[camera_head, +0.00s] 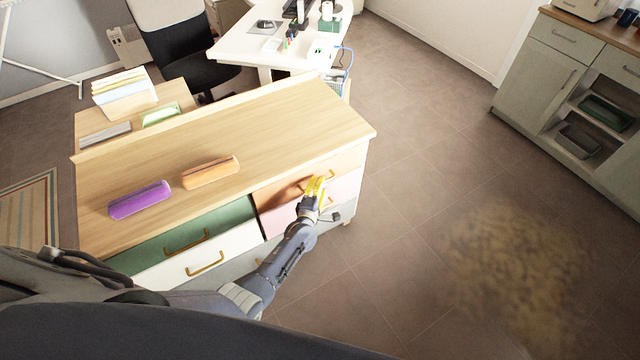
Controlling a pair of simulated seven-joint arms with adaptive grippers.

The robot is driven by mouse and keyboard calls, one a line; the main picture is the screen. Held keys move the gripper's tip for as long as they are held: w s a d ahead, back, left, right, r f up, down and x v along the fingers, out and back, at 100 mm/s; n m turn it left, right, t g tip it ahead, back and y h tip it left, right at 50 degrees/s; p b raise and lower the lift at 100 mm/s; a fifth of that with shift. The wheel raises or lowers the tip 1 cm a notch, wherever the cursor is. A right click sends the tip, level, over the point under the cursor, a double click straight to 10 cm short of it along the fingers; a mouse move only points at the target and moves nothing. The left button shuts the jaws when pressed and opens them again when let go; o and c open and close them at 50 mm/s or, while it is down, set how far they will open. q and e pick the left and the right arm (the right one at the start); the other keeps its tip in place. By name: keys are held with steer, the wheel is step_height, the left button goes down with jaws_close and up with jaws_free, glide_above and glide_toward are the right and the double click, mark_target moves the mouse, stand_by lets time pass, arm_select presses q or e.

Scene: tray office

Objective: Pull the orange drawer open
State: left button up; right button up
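The orange drawer (345,163) is at the upper right of the wooden cabinet's front, and its front looks flush with the cabinet. Its handle is partly hidden by my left gripper (316,185). My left arm reaches in from the lower left, and its yellow fingertips are at the handle. I cannot tell whether they touch or grip it, or how far apart they are. My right gripper is not in view.
A pink drawer (346,189) is below the orange one; green (222,222) and white (238,242) drawers are to the left. Purple (140,200) and orange (211,172) cases lie on the cabinet top (290,125).

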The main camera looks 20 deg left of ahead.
arm_select(q)
steer(key=shift+w+f, duration=0.1)
steer(key=shift+w, duration=0.7)
steer(key=shift+c, duration=0.3)
jaws_close()
steer(key=shift+a, duration=0.1)
